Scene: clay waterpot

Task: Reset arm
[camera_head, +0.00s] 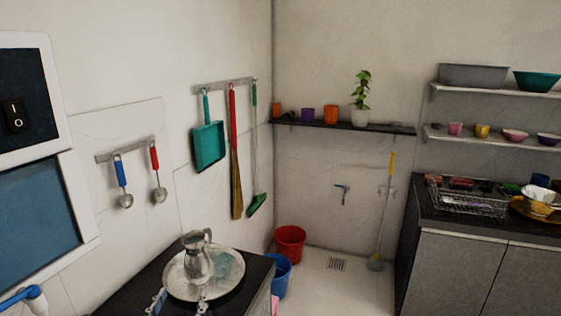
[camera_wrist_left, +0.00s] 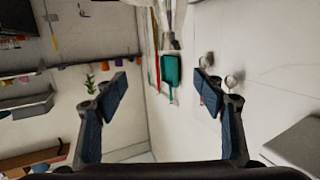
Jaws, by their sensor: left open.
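My left gripper (camera_head: 179,299) shows at the bottom of the head view, in front of the near edge of the round metal tray (camera_head: 178,290). In the left wrist view my left gripper (camera_wrist_left: 162,83) has its two blue-padded fingers wide apart with nothing between them. A shiny metal pitcher (camera_head: 195,262) stands upright on the tray, apart from the fingers. The tray rests on a dark counter (camera_head: 253,290). My right gripper is in neither view.
A red bucket (camera_head: 290,243) and a blue bucket (camera_head: 279,275) stand on the floor beyond the counter. A teal dustpan (camera_head: 208,146) and brooms hang on the wall. A dish rack (camera_head: 467,198) sits on the right cabinet. The floor between is mostly clear.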

